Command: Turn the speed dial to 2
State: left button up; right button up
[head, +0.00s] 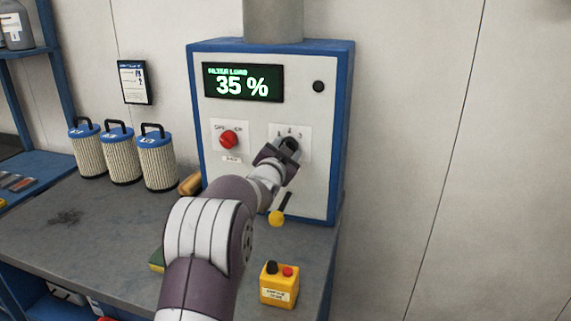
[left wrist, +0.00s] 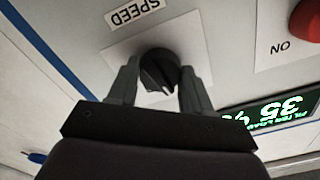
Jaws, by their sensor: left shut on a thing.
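The speed dial (left wrist: 160,72) is a black round knob on a white plate on the panel's front. In the left wrist view the label SPEED (left wrist: 137,13) shows beside it. My left gripper (left wrist: 158,88) is shut on the dial, one finger on each side. In the head view my left gripper (head: 279,156) covers most of the dial (head: 290,143). The plate (head: 302,132) carries small numbers above the dial; they are hard to read, and the dial's setting cannot be told. My right gripper is in neither view.
The blue-edged control box (head: 341,130) has a display (head: 243,83) reading FILTER LOAD 35 % and a red knob (head: 228,139) left of the dial. A yellow-knobbed lever (head: 276,217) hangs below. A yellow button box (head: 279,285) and several filter cartridges (head: 157,162) stand on the bench.

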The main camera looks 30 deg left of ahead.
pick_arm(q)
jog(key=shift+f+m+b, duration=0.1)
jog(key=shift+m+b, duration=1.05)
jog(key=shift+m, duration=0.05)
jog(key=o, duration=1)
jog(key=shift+s, duration=0.1)
jog(key=shift+o, duration=0.2)
jog(key=b+v, duration=0.2)
jog(key=v, duration=1)
jog(key=shift+s, duration=0.4)
